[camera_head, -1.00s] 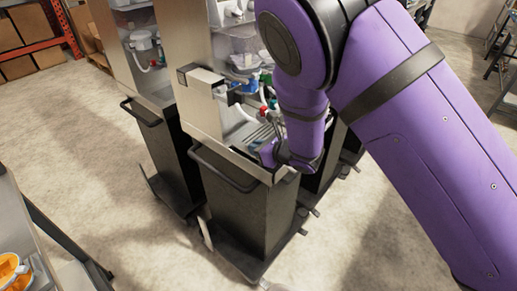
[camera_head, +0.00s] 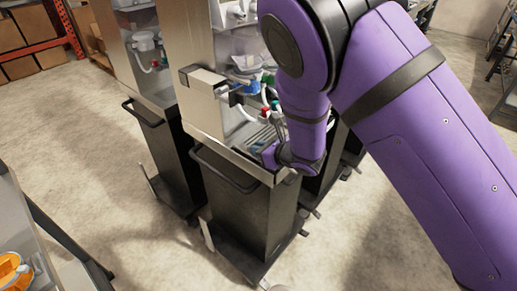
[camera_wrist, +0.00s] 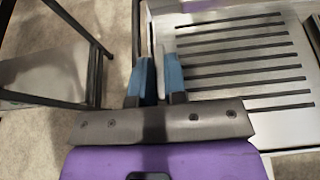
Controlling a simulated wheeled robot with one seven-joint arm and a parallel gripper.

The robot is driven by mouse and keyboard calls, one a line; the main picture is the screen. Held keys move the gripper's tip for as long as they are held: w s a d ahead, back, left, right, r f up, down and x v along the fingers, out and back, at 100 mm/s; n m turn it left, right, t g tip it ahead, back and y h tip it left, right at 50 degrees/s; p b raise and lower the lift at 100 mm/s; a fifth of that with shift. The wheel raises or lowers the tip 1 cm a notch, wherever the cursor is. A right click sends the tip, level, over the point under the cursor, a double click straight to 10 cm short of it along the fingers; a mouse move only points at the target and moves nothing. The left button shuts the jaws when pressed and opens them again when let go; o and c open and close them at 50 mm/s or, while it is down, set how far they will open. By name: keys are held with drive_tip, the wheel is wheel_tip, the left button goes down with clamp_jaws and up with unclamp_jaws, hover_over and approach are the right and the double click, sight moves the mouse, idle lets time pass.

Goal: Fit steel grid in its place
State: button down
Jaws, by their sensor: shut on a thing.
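The steel grid (camera_wrist: 240,62) is a flat bright plate with several dark parallel slots, filling the right of the wrist view. My gripper (camera_wrist: 157,78) has blue fingertips closed at the grid's left edge, with a thin pale edge between them. In the head view the grid (camera_head: 262,138) shows only partly at the front ledge of the middle dispenser (camera_head: 196,105), beside my wrist.
The dispenser stands on a dark cart (camera_head: 245,215) with a front handle. Another dispenser cart (camera_head: 165,150) is to its left. A grey shelf (camera_head: 50,225) with an orange item (camera_head: 12,268) is at the lower left. Pale floor lies open between them.

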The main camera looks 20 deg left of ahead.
drive_tip(key=shift+f, duration=0.65)
drive_tip(key=c, duration=1.1)
unclamp_jaws()
